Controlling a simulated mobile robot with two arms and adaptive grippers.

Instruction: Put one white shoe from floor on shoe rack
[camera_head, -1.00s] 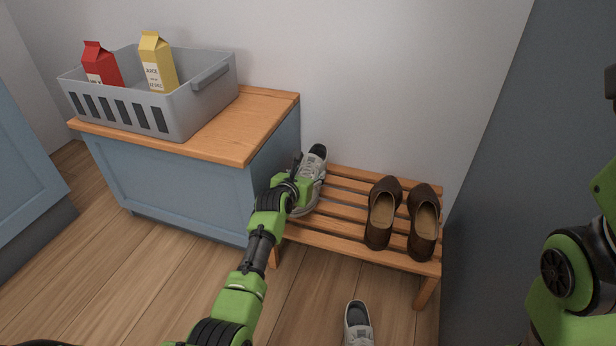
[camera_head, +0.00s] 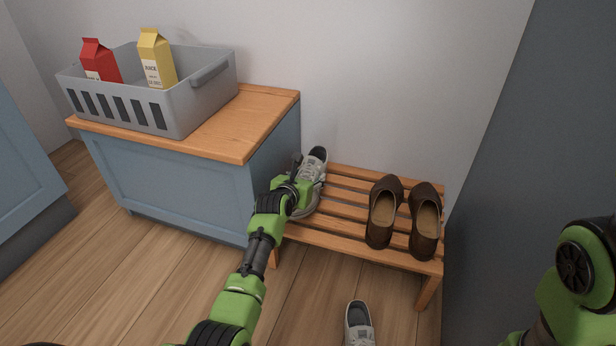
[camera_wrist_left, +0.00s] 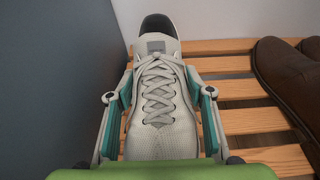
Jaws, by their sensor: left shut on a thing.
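A white shoe (camera_head: 313,170) is at the left end of the wooden shoe rack (camera_head: 342,240), toe toward me. My left gripper (camera_head: 300,184) is shut on it. In the left wrist view the white shoe (camera_wrist_left: 160,95) lies between the two fingers, its laces facing up, with rack slats (camera_wrist_left: 250,121) beside and beneath it. I cannot tell whether its sole touches the slats. A second white shoe (camera_head: 359,325) is on the floor in front of the rack, cut off by the bottom edge. The right gripper is out of view; only part of my right arm shows.
A pair of brown shoes (camera_head: 383,213) stands on the right half of the rack; one also shows in the left wrist view (camera_wrist_left: 290,75). Bare slats lie between. A blue cabinet (camera_head: 190,190) with a grey basket (camera_head: 190,107) adjoins the rack's left. A dark wall is at right.

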